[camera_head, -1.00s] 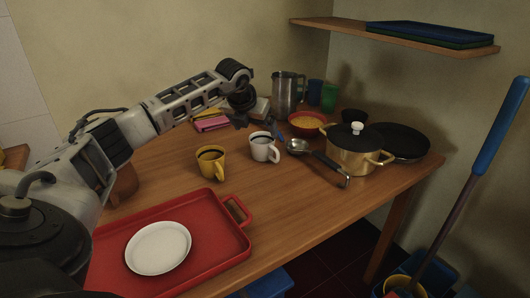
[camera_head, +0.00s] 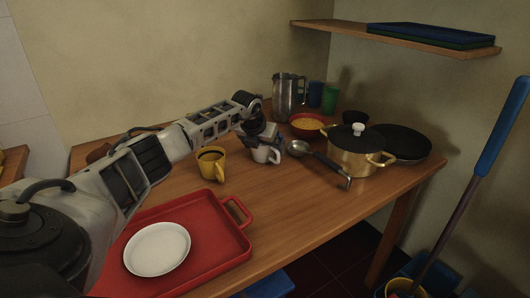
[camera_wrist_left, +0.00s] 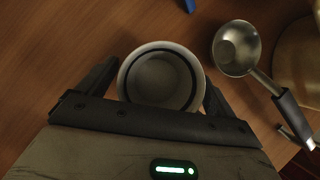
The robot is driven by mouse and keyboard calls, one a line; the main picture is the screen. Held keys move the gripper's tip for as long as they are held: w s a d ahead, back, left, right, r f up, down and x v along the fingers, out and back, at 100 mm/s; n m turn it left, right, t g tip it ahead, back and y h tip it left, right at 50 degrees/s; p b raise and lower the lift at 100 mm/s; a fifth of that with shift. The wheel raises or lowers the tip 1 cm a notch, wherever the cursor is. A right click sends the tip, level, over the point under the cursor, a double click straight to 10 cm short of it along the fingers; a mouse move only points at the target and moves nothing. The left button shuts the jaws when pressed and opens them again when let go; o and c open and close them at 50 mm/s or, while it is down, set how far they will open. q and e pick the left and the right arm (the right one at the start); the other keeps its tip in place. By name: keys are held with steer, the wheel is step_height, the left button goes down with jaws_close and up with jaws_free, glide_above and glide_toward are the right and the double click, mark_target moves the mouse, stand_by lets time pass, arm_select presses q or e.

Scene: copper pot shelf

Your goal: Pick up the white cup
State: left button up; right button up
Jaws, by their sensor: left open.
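The white cup (camera_head: 262,155) stands upright on the wooden table, partly covered by my left gripper (camera_head: 266,139). In the left wrist view I look down into the round white cup (camera_wrist_left: 162,82). The fingers of my left gripper (camera_wrist_left: 161,76) are open, one on each side of the cup. I cannot tell whether either finger touches it. The cup's handle is not clear in the wrist view. My right gripper is not in view.
A yellow cup (camera_head: 209,162) stands left of the white cup, and a metal ladle (camera_head: 298,147) lies to its right. Behind are a metal pitcher (camera_head: 286,97) and a red bowl (camera_head: 304,129). A brass pot (camera_head: 352,158) stands right; a red tray (camera_head: 222,248) is in front.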

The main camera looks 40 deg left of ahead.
arm_select(q)
steer(key=c, duration=1.1)
steer(key=shift+r, duration=0.1)
